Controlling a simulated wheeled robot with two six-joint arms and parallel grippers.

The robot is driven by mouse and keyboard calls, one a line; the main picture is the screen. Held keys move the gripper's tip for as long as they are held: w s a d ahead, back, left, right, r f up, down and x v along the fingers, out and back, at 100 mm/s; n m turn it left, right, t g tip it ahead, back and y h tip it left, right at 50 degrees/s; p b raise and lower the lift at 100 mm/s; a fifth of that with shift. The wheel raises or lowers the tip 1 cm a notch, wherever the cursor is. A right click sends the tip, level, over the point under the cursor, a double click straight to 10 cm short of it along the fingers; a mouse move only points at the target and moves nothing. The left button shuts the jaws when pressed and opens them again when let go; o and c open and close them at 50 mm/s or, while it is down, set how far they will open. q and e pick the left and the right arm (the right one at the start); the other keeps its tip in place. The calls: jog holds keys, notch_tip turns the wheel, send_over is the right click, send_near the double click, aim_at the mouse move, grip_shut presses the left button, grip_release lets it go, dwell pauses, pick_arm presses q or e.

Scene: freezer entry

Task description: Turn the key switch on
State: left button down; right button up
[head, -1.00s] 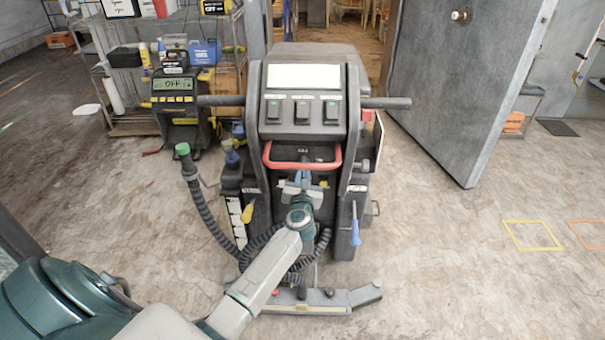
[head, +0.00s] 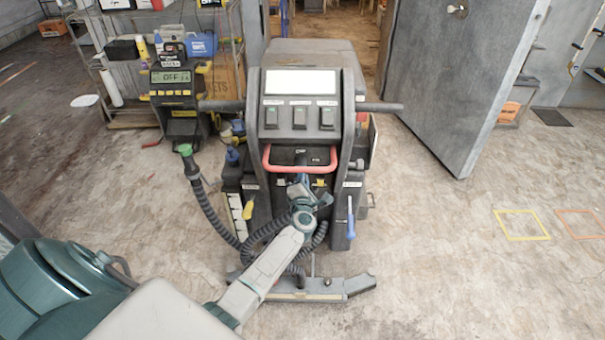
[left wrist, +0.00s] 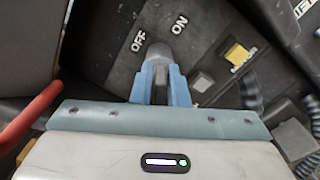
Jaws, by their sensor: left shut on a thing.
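The key switch (left wrist: 158,50) is a grey knob on a dark panel (left wrist: 110,50), with an OFF label (left wrist: 138,42) to its left and an ON label (left wrist: 180,24) to its right in the left wrist view. My left gripper (left wrist: 159,78) is shut on the key switch, one blue finger on each side. The fingers partly hide the knob, so I cannot tell its exact setting. In the head view my left gripper (head: 301,182) is tilted at the floor machine's (head: 302,120) front, below its red handle (head: 301,167). My right gripper is not in view.
A yellow button (left wrist: 237,53) and a grey button (left wrist: 202,82) sit right of the switch. Black hoses (head: 216,215) hang at the machine's left. A yellow-and-black unit (head: 174,92) reads OFF.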

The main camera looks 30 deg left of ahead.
pick_arm(q)
jog(key=shift+m+p, duration=0.5)
jog(key=shift+m, duration=0.5)
jog(key=shift+f+m+p, duration=0.15)
jog(key=shift+m+p, duration=0.4)
jog(key=shift+m, duration=0.45)
jog(key=shift+f+m+p, duration=0.1)
jog(key=shift+m+p, duration=0.3)
jog(key=shift+m, duration=0.4)
jog(key=c, duration=1.5)
grip_release()
jog(key=v, duration=1.1)
jog(key=shift+f, duration=0.1)
